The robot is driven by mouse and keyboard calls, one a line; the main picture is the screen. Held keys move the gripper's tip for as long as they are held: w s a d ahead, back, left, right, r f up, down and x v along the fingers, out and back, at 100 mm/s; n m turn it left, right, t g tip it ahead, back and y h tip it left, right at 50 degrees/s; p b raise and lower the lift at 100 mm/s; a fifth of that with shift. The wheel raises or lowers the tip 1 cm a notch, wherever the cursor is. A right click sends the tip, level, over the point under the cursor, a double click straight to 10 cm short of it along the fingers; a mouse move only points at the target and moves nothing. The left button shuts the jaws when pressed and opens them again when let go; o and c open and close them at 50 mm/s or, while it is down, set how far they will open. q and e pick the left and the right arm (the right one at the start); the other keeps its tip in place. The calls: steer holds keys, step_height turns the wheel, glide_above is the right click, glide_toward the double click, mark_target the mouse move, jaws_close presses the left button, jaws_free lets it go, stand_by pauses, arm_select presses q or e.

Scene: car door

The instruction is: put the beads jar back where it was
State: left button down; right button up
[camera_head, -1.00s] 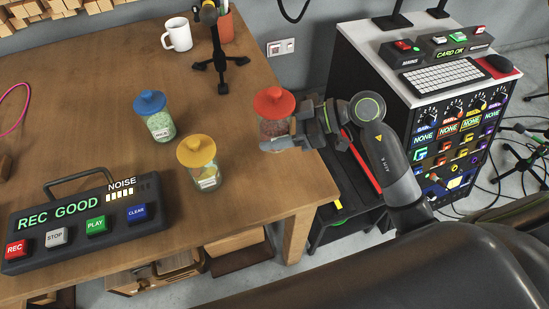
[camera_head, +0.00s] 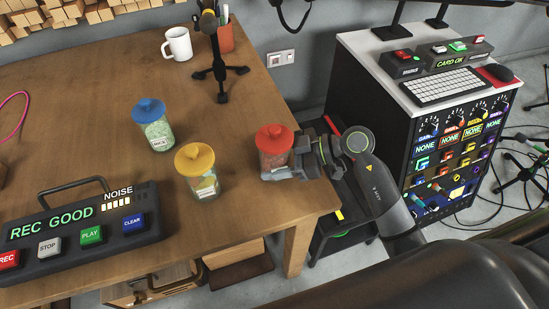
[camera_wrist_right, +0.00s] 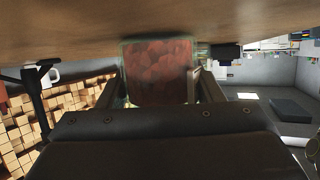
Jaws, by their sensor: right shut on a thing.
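A clear jar with a red lid and reddish contents (camera_head: 273,140) is at the right part of the wooden table (camera_head: 110,75). My right gripper (camera_head: 278,171) is shut around its lower body from the right. The jar is upright, its base on or just above the table; I cannot tell which. In the right wrist view the reddish contents (camera_wrist_right: 160,72) fill the space between the fingers. A blue-lidded jar with pale green contents (camera_head: 154,125) and a yellow-lidded jar (camera_head: 199,172) stand to its left. My left gripper is out of view.
A black microphone stand (camera_head: 221,85), a white mug (camera_head: 177,45) and an orange cup (camera_head: 226,38) stand behind. A recorder box (camera_head: 80,222) sits front left. The table's right edge is close to the gripper. A rack cabinet (camera_head: 400,120) stands to the right.

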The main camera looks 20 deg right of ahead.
steer(key=o, duration=1.1)
steer(key=shift+o, duration=1.3)
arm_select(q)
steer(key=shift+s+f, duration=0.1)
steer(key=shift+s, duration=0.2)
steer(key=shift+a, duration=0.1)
arm_select(e)
steer(key=shift+r, duration=0.1)
steer(key=shift+s+d+r, duration=0.1)
steer(key=shift+d, duration=0.1)
arm_select(q)
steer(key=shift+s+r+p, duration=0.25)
steer(key=shift+p, duration=0.15)
arm_select(e)
steer(key=v, duration=1.1)
steer(key=shift+d+r, duration=0.15)
steer(key=shift+d, duration=0.1)
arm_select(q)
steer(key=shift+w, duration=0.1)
